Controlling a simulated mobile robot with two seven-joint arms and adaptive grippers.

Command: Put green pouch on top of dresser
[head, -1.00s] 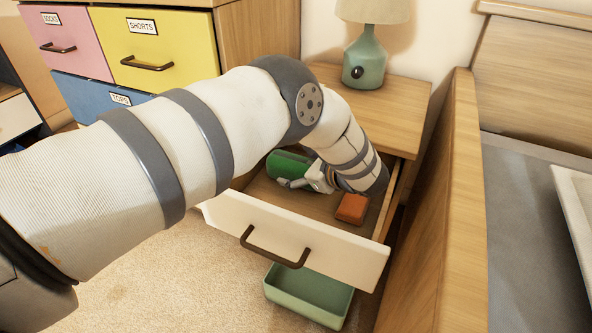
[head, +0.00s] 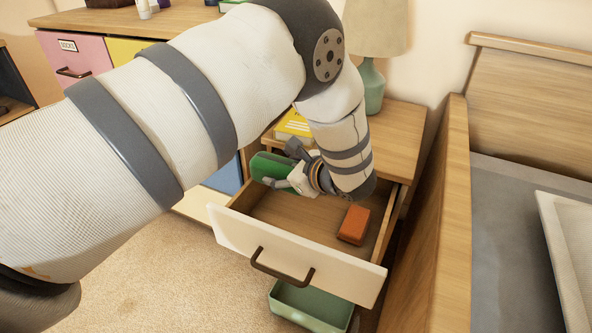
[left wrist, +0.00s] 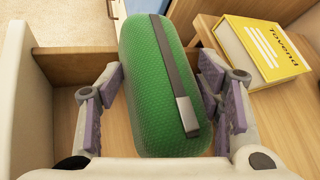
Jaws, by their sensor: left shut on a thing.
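The green pouch (head: 268,168) is held by my left gripper (head: 291,176) above the open nightstand drawer (head: 300,262). In the left wrist view the pouch (left wrist: 160,90) is rounded, with a dark strap and a grey pull tab, and sits between the two purple-padded fingers (left wrist: 162,108). The dresser (head: 188,18) stands at the back left, with a wooden top and pink, yellow and blue drawers. My left arm hides much of its front. My right gripper is not in view.
An orange-red block (head: 353,224) lies in the drawer. A yellow book (head: 294,124) and a lamp (head: 374,85) are on the nightstand (head: 402,135). A green bin (head: 312,305) is on the floor below. Small bottles (head: 144,9) stand on the dresser. The bed (head: 455,210) is at right.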

